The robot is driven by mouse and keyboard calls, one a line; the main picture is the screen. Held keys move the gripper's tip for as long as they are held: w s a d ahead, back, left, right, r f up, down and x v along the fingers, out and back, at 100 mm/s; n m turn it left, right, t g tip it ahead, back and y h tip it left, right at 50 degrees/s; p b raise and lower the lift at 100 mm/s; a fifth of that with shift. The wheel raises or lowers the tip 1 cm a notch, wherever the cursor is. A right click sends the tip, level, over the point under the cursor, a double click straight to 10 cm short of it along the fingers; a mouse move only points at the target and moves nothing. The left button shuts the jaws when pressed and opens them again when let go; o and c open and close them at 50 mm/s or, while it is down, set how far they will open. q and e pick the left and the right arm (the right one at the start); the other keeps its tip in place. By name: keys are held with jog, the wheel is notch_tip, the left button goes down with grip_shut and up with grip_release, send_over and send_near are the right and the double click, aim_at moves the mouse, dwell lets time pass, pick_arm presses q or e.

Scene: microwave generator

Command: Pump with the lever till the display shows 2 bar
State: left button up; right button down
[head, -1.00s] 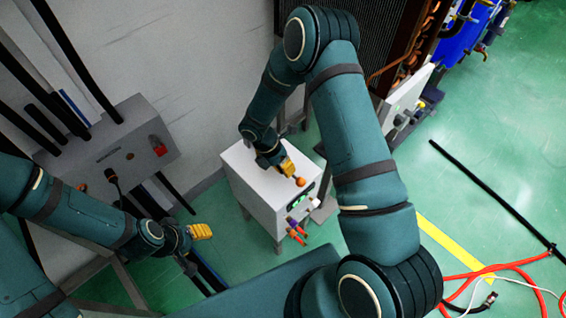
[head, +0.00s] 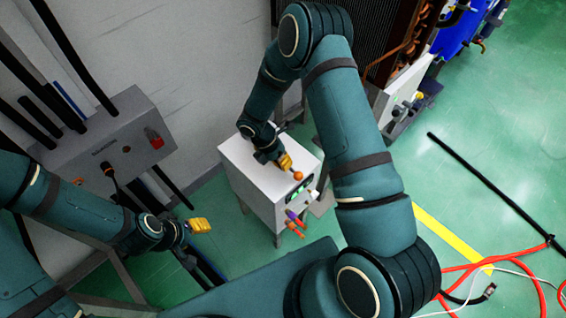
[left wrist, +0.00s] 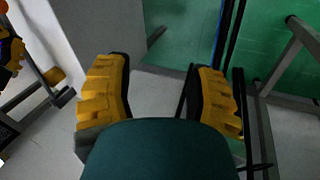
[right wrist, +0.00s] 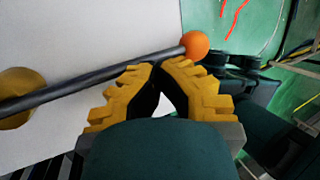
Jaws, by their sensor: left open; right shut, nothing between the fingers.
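The lever is a dark rod (right wrist: 85,85) with an orange ball knob (right wrist: 195,45), lying across the top of a white box in the right wrist view. The knob (head: 298,175) also shows in the head view near the box's front edge. My right gripper (right wrist: 156,68) is shut and empty. Its fingertips are close to the rod, just short of the knob; I cannot tell whether they touch. A small green-lit display (head: 297,193) is on the box's front, too small to read. My left gripper (head: 200,226) is open and empty, left of the box and away from it.
The white box (head: 245,165) stands on legs by the wall. A grey control box (head: 110,145) with a red switch is at the left. Coloured connectors (head: 294,220) stick out of the white box's front. Red hoses (head: 500,265) lie on the green floor at the right.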

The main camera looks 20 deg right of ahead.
notch_tip(320, 180, up, 14)
jog(key=s+a+p, duration=0.2)
jog(key=p, duration=0.3)
jog(key=shift+s+f, duration=0.15)
jog(key=shift+f, duration=0.05)
dwell(0.5)
